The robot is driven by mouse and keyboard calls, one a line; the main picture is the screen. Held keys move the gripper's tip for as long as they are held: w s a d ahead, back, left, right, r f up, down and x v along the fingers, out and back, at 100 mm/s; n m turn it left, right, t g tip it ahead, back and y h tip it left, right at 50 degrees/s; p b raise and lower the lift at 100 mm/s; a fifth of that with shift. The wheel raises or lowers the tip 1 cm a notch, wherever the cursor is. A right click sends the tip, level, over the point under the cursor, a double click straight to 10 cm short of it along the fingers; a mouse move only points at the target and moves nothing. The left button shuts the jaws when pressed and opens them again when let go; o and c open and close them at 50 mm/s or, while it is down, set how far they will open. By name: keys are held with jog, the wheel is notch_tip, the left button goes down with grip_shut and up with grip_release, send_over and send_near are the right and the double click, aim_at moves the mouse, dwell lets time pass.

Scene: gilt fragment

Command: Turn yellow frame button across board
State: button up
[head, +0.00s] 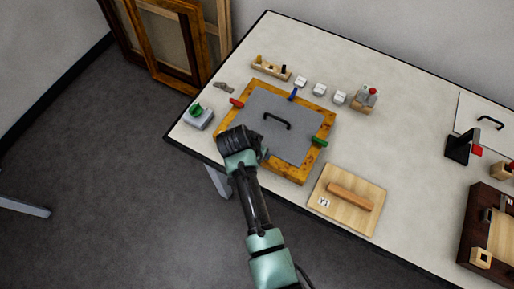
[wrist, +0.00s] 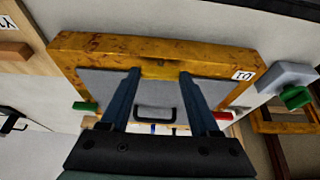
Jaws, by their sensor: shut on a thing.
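The ornate yellow-brown frame (head: 285,171) lies on the table with a grey board (head: 272,118) set in it; the board has a black handle (head: 277,121). My gripper (wrist: 160,72) is over the near side of the frame, its two fingers spaced apart and shut on the yellow button between them. The button blends with the frame in the wrist view, so its angle is hard to tell; my gripper hides it in the head view. A red button (head: 237,102), a blue button (head: 293,94) and a green button (head: 320,141) sit on the other sides.
A grey block with a green top (head: 197,115) stands left of the frame. A wooden board with a rolled handle (head: 347,199) lies to the right. Small white blocks (head: 320,90) and a wooden peg rack (head: 270,68) stand behind.

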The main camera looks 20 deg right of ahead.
jog(key=n+t+y+p, duration=0.1)
jog(key=n+p, duration=0.1)
jog(key=n, duration=0.2)
jog(key=shift+s+d, duration=0.15)
jog(key=n+y, duration=0.1)
jog(key=n, duration=0.1)
jog(key=n+y, duration=0.1)
jog(key=n, duration=0.2)
jog(key=shift+d+t, duration=0.2)
jog(key=shift+t, duration=0.2)
jog(key=n+y, duration=0.1)
jog(key=n, duration=0.1)
jog(key=n+b, duration=0.1)
jog(key=n, duration=0.1)
jog(key=shift+d+f+n+y, duration=0.1)
jog(key=shift+d+n+y, duration=0.05)
jog(key=shift+n+y, duration=0.2)
jog(key=shift+d+n+g+y+b, duration=0.1)
jog(key=shift+n+g+y+b, duration=0.3)
jog(key=shift+n, duration=0.7)
jog(key=shift+n+g+y+b, duration=0.1)
jog(key=shift+n+y+b, duration=0.35)
jog(key=shift+n+b, duration=0.45)
jog(key=shift+n, duration=0.25)
jog(key=o, duration=1.4)
jog(key=shift+c, duration=0.2)
